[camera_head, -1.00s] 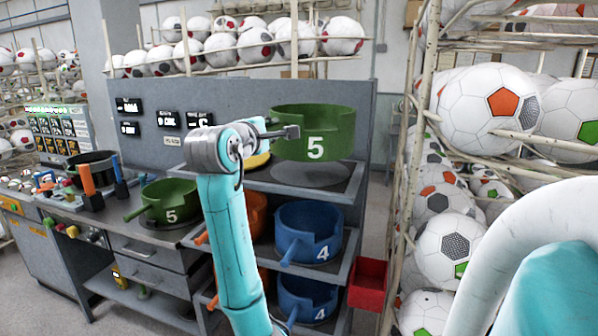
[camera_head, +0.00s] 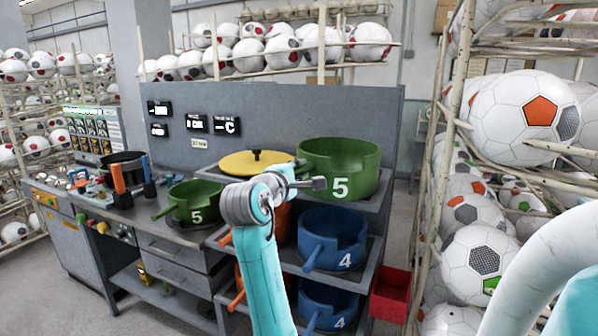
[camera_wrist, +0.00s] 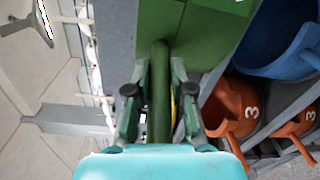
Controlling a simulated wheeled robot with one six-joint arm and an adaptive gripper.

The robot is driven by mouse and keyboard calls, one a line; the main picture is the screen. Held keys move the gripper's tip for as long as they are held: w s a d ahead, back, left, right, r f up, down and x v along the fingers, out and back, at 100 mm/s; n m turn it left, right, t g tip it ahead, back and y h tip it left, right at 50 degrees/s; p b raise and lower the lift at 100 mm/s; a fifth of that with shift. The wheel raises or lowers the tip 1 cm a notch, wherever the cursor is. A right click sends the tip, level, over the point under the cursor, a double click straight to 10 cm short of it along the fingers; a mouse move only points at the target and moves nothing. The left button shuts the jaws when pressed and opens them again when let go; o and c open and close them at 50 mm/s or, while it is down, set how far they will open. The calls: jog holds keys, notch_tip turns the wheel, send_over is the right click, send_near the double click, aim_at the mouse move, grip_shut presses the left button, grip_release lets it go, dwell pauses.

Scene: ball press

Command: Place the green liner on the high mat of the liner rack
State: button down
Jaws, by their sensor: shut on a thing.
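The green liner (camera_head: 338,168), marked 5, is at the top shelf of the liner rack (camera_head: 398,190), on its right side. My gripper (camera_head: 318,183) is shut on its handle. In the wrist view the green handle (camera_wrist: 160,85) lies between the two fingers of my gripper (camera_wrist: 159,108), with the liner body (camera_wrist: 205,30) beyond. The liner looks upright. It hides the high mat, so I cannot tell whether its base touches the mat.
A yellow lid (camera_head: 250,163) lies left of the liner on the top shelf. Blue liners (camera_head: 335,232) and orange liners stand on lower shelves. Another green liner (camera_head: 190,200) stands on the bench. A red bin (camera_head: 390,293) and a ball rack (camera_head: 447,150) are at right.

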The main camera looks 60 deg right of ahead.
jog(key=c, duration=1)
grip_release()
jog(key=shift+a, duration=0.25)
jog(key=a, duration=0.7)
jog(key=s+a, duration=0.1)
jog(key=a, duration=0.3)
jog(key=shift+a+r, duration=0.2)
jog(key=shift+r, duration=0.2)
